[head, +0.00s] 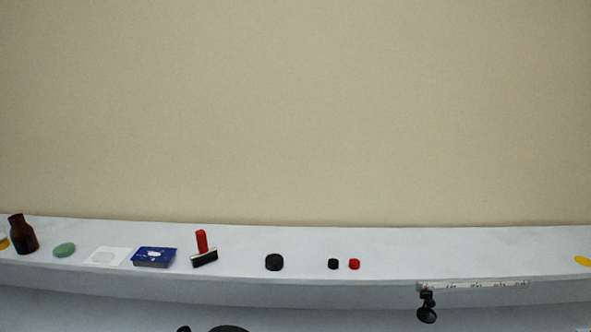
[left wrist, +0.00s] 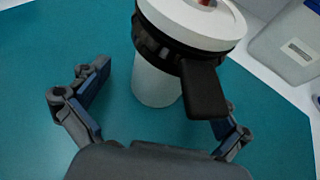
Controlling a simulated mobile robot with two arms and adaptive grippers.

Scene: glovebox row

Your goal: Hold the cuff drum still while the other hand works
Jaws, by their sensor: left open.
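In the left wrist view a white drum (left wrist: 158,82) with a black ring around its upper part and a white top stands on a teal surface. I take it for the cuff drum. A black tab or lever (left wrist: 204,88) sticks out from the ring towards my gripper. My left gripper (left wrist: 165,90) is open, with one finger on each side of the drum's lower body. Whether either finger touches it cannot be told. The drum is not recognisable in the head view. My right gripper is in neither view.
A teal mat (left wrist: 30,75) lies under the drum, and a grey-white box (left wrist: 285,40) stands behind it at right. In the head view a shelf (head: 480,250) carries a brown bottle (head: 23,236), a blue tray (head: 154,257), a red-handled tool (head: 202,242) and black and red caps.

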